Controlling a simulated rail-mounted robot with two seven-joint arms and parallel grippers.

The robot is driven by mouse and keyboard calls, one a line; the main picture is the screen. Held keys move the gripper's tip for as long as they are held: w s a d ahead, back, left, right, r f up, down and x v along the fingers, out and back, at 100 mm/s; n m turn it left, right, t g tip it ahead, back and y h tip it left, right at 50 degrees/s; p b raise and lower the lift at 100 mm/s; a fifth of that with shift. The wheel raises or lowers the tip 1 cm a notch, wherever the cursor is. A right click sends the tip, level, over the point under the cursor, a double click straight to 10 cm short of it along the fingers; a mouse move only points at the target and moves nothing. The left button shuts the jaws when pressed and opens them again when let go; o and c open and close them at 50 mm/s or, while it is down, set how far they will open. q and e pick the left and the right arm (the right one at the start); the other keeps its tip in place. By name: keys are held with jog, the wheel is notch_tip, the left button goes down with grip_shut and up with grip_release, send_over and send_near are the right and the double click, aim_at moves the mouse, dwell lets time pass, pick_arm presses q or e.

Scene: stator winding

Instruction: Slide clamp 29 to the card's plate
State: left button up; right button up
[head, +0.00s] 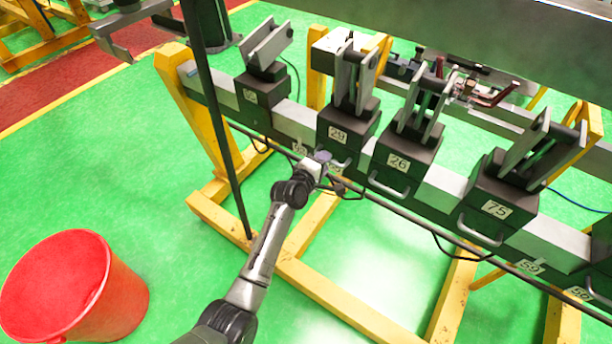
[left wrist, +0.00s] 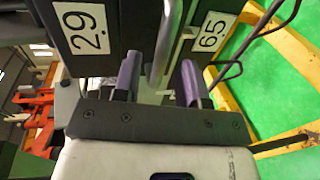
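Clamp 29 (head: 346,135) is a dark block with a white 29 label and upright metal jaws, seated on the grey rail. Its label (left wrist: 86,28) and curved metal handle (left wrist: 166,38) show in the left wrist view. My left gripper (head: 325,160) is at the front of clamp 29. In the left wrist view its purple fingers (left wrist: 160,82) are apart, one on each side of the handle, with no clear grip on it. A plate marked 65 (left wrist: 210,38) is beside the clamp. No card is visible. My right gripper is not in view.
An unreadably numbered clamp (head: 251,96) stands left of clamp 29; clamp 26 (head: 399,163) and clamp 75 (head: 495,209) stand to its right. Plates 59 (head: 530,266) and 50 (head: 578,293) are farther right. Cables hang along the rail. A red bucket (head: 120,300) stands on the floor.

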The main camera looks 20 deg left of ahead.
pick_arm(q)
jog(key=p+v, duration=0.1)
jog(key=v, duration=1)
jog(key=shift+s+p, duration=0.25)
jog(key=shift+p, duration=0.1)
